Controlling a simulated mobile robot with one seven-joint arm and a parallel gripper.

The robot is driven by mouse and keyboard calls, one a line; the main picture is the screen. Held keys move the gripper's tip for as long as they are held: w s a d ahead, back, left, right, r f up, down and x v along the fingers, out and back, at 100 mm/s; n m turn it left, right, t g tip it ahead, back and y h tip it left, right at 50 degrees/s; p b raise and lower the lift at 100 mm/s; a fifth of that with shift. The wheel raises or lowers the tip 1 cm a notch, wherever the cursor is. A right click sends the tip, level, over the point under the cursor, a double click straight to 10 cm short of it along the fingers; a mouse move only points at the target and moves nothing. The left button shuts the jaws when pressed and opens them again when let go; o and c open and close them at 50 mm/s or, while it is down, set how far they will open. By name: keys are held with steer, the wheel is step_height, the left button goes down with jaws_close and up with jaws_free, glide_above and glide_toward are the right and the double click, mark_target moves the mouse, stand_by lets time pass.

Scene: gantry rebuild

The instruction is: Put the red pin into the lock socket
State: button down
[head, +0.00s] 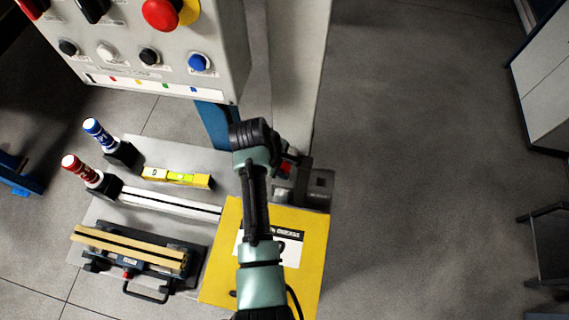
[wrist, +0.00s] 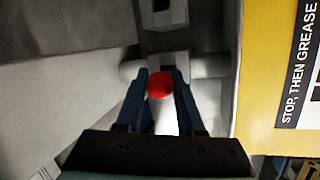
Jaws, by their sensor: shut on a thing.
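The red pin (wrist: 160,84) shows as a round red end between the two blue fingers of my gripper (wrist: 160,88) in the wrist view. My gripper is shut on it. In the head view a bit of red (head: 286,168) shows beside my gripper, which is mostly hidden behind my arm. A grey block with a dark square opening (wrist: 164,18) lies ahead of the fingers, and looks like the lock socket. In the head view a dark block with a square hole (head: 319,184) stands just right of the red. The pin's lower end is hidden.
A yellow panel with a grease label (head: 220,265) lies below my arm. A control box with knobs (head: 150,65) stands at upper left. Open floor is right.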

steer(key=shift+c, duration=2.2)
jaws_free()
steer(key=shift+o, duration=0.3)
steer(key=o, duration=0.4)
steer(key=shift+r+p, duration=3.6)
steer(key=shift+r, duration=0.4)
